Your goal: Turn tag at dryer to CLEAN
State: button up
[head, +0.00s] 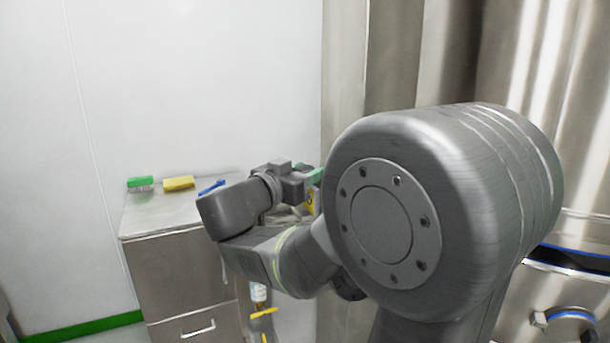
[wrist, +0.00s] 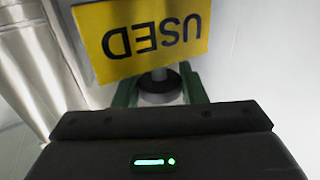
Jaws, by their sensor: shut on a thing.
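A yellow tag (wrist: 145,40) with the black word USED fills the top of the wrist view, where the word reads upside down. A dark round knob with a light stem (wrist: 159,86) sits just below the tag's edge. My gripper (wrist: 160,92) has its green fingers on both sides of the knob and is shut on it. In the head view my gripper (head: 314,178) is partly hidden behind my own arm. Only a small yellow piece of the tag (head: 310,202) shows there. The tag's other face is hidden.
A steel cabinet (head: 178,270) stands at the left. A green brush (head: 140,183), a yellow block (head: 178,183) and a blue item (head: 212,187) lie on its top. Large steel equipment (head: 570,130) fills the right side. The white wall behind the cabinet is bare.

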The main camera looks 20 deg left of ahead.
jog(key=shift+f+n+y+b, duration=0.35)
jog(key=shift+y+b, duration=0.25)
jog(key=shift+b, duration=0.55)
jog(key=n+y+b, duration=0.2)
jog(key=y+b, duration=0.1)
jog(key=b, duration=0.3)
jog(key=shift+n+y, duration=0.25)
jog(key=shift+y, duration=0.15)
jog(key=shift+n+y+b, duration=0.4)
jog(key=shift+y+b, duration=0.2)
jog(key=shift+b, duration=0.55)
jog(key=shift+r+b, duration=0.1)
jog(key=shift+b, duration=0.2)
jog(key=shift+r+n+y, duration=0.15)
jog(key=shift+n+y, duration=0.15)
jog(key=shift+y, duration=0.2)
jog(key=o, duration=1)
jog(key=shift+c, duration=0.2)
jog(key=shift+r, duration=0.1)
jog(key=shift+s, duration=0.1)
